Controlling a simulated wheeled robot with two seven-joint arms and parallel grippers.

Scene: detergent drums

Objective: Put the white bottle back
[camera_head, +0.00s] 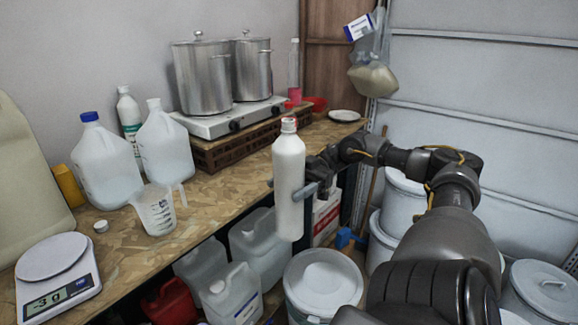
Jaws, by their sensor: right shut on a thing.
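The white bottle (289,172) has a red and white cap and stands upright in my right gripper (294,191). The gripper is shut around the bottle's body from the right. It holds the bottle in front of the bench's edge, with the bottle's base below the level of the bench top and above the floor-level containers. My left gripper is not in view.
The chipboard bench (116,238) carries a scale (55,275), a measuring jug (157,211), two clear jugs (165,146), another white bottle (130,117) and a stove with steel pots (203,77). Canisters (260,243) and a lidded drum (322,281) stand below. Bare bench shows around the jug.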

